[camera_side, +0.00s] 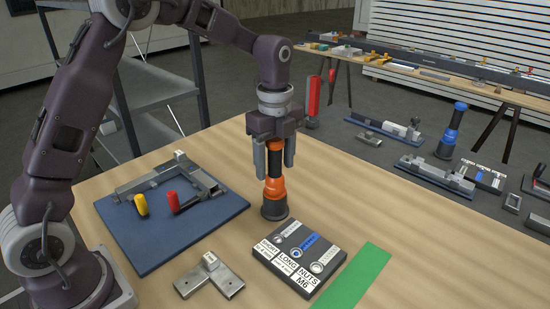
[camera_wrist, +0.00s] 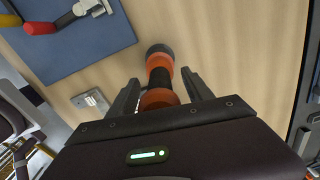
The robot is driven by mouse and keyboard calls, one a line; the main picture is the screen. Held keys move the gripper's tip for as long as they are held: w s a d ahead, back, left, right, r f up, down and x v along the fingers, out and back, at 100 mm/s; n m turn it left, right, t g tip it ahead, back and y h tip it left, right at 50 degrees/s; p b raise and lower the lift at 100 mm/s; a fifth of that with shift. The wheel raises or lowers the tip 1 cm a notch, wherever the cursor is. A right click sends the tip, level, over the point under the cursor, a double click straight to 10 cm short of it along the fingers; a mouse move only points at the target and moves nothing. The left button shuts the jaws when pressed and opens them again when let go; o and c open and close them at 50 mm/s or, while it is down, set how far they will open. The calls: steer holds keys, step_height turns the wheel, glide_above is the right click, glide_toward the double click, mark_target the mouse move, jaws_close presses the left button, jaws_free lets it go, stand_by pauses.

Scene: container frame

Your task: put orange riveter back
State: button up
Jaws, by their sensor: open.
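The orange riveter (camera_side: 274,190) stands upright on the wooden table, with an orange body, a black upper part and a dark round base. My gripper (camera_side: 275,160) is above it, fingers pointing down, one on each side of its upper part. The fingers are open. In the wrist view the riveter (camera_wrist: 159,72) lies between the two fingers of my gripper (camera_wrist: 160,90), with a gap visible on the right side. Its top end is hidden by the gripper body.
A blue board (camera_side: 150,240) with a metal frame and red and yellow handles lies left. A labelled parts block (camera_side: 300,250), a metal bracket (camera_side: 208,277) and a green strip (camera_side: 352,277) are in front. A blue riveter (camera_side: 452,130) stands on another table at right.

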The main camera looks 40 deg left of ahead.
step_height(320, 180, up, 12)
steer(key=shift+r, duration=0.25)
steer(key=shift+s+r, duration=0.15)
steer(key=shift+r, duration=0.2)
steer(key=s+r+n+t, duration=0.35)
steer(key=s+n, duration=0.75)
steer(key=s, duration=0.6)
steer(key=s+f+n+t, duration=0.2)
steer(key=s+f+n, duration=0.4)
steer(key=s, duration=0.5)
steer(key=n, duration=0.2)
steer(key=shift+n, duration=0.4)
